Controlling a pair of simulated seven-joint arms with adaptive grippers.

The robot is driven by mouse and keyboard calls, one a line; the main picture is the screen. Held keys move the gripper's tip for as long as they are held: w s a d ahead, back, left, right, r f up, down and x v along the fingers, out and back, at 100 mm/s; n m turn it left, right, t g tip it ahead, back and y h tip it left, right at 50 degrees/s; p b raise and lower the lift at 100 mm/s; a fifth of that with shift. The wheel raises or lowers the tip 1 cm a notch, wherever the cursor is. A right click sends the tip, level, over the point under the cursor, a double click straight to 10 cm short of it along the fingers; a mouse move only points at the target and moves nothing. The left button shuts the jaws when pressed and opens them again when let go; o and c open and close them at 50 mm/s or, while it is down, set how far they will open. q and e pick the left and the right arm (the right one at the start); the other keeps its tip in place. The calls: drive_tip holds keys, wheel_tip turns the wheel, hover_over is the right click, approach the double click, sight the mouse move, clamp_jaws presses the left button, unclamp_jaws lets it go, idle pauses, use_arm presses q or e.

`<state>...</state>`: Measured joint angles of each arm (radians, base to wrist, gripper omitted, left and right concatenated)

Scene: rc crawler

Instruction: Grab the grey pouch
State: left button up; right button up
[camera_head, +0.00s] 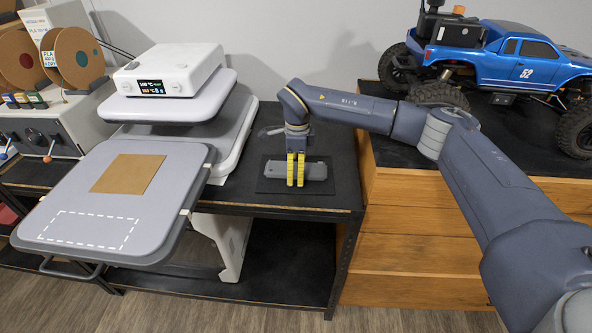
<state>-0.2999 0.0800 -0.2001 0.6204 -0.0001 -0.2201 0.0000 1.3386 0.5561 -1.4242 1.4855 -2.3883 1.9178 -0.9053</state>
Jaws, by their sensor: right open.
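The grey pouch (316,171) lies flat on a dark mat (270,186) on the black table, in the middle of the head view. The fingers look close together with a narrow gap. I cannot tell whether they touch the pouch. My left gripper is not in view.
A heat press with a white control box (170,70) and grey lower plate (75,205) stands left. A blue RC truck (515,60) sits on a wooden cabinet (420,254) at right. Black table (335,145) is bare around the mat.

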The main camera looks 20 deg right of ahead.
drive_tip(key=c, duration=1.3)
drive_tip(key=shift+o, duration=0.2)
drive_tip(key=shift+r, duration=0.15)
